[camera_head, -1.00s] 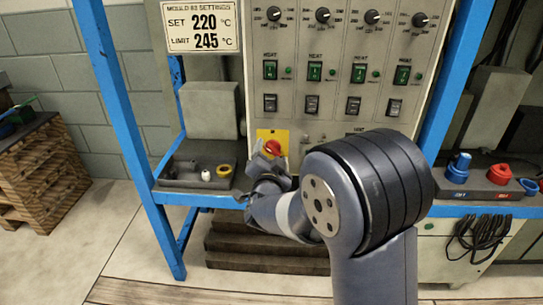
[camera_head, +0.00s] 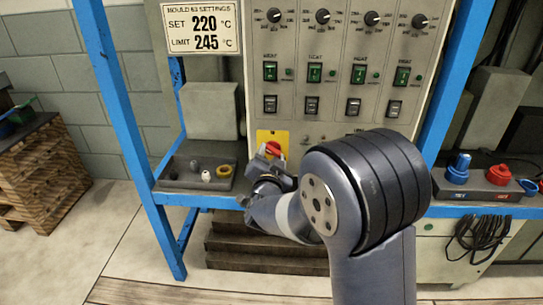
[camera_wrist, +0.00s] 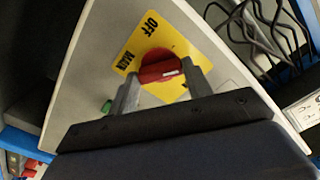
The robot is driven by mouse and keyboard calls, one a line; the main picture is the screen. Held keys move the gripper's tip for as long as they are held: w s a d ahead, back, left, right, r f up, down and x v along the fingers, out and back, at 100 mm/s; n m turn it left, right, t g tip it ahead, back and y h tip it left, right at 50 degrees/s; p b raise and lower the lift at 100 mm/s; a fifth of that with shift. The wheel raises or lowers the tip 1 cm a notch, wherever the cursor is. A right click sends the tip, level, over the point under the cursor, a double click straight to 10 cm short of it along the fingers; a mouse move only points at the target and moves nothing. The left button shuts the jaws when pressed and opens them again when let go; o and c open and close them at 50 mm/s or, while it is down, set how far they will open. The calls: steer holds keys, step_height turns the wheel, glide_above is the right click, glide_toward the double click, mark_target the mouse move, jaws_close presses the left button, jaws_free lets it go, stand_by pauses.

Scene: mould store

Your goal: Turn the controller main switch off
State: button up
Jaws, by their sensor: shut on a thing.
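The controller main switch (camera_head: 273,148) is a red rotary knob on a yellow plate (camera_head: 266,136), low on the left of the controller's front panel. In the wrist view the red knob (camera_wrist: 161,68) sits between the two fingers of my gripper (camera_wrist: 162,82), which is shut on it. The knob's white mark points to the right in that view. The words OFF and MAIN show on the yellow plate (camera_wrist: 178,43), above and left of the knob. In the head view my gripper (camera_head: 268,158) partly hides the plate and the knob's lower side.
Heat rocker switches (camera_head: 315,72) and dials (camera_head: 323,16) fill the panel above. A grey tray (camera_head: 172,183) with small parts is on the blue shelf at left. A block with blue and red fittings (camera_head: 497,176) is at right. Blue posts (camera_head: 112,90) flank the controller.

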steer(key=n+p, duration=0.1)
steer(key=n, duration=0.2)
steer(key=shift+n, duration=0.4)
steer(key=shift+n+p, duration=0.55)
steer(key=shift+n, duration=0.95)
steer(key=o, duration=1)
steer(key=shift+s, duration=0.1)
steer(key=s, duration=1)
steer(key=shift+s+a+p, duration=0.2)
steer(key=shift+s+p, duration=0.1)
steer(key=shift+p, duration=0.05)
